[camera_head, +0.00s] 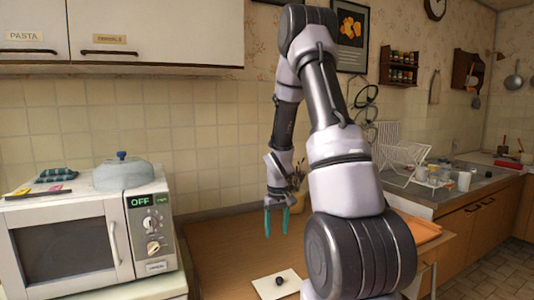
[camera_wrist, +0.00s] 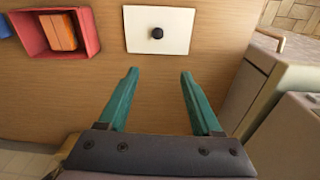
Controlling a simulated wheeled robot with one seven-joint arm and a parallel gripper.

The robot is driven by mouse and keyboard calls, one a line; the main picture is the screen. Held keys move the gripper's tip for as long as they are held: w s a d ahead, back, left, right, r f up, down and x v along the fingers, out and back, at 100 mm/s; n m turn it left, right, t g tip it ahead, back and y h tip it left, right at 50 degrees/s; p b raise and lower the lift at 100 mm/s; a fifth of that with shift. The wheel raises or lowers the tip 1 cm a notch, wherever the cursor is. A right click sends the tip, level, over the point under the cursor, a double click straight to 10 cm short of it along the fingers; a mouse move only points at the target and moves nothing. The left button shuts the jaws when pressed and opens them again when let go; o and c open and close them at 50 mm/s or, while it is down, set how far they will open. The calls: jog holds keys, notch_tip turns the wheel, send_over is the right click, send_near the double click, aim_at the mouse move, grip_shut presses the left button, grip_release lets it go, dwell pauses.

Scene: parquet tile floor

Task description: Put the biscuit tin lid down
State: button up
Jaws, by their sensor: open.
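The biscuit tin lid, a flat cream-white rectangle (camera_head: 265,286) with a dark round knob, lies on the wooden counter in the head view, at the bottom edge. The lid also shows in the wrist view (camera_wrist: 139,33), at the top middle, with its knob in plain sight. My gripper (camera_head: 276,233) has teal fingers and hangs pointing down above the counter, above the lid in the picture. In the wrist view my gripper (camera_wrist: 159,72) is open, with nothing between its fingers, and the lid lies beyond the fingertips, apart from them.
In the wrist view a red box (camera_wrist: 91,43) with an orange item inside stands left of the lid, and a blue thing (camera_wrist: 5,27) is at the left edge. A microwave (camera_head: 65,247) stands at left in the head view. Bare counter (camera_head: 225,245) surrounds the lid.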

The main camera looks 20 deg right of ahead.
jog(key=s+a+r+m+t, duration=0.1)
jog(key=s+a+r+t, duration=0.15)
jog(key=r, duration=0.85)
jog(key=s+a+r+m+t, duration=0.1)
jog(key=s+a+r, duration=0.15)
jog(key=r, duration=0.75)
jog(key=s+a+r+m+t+y, duration=0.2)
jog(key=s+a+r, duration=0.5)
jog(key=s+r, duration=0.5)
jog(key=shift+s+a+r+t, duration=0.25)
jog(key=shift+s+t, duration=0.2)
jog(key=shift+s, duration=0.5)
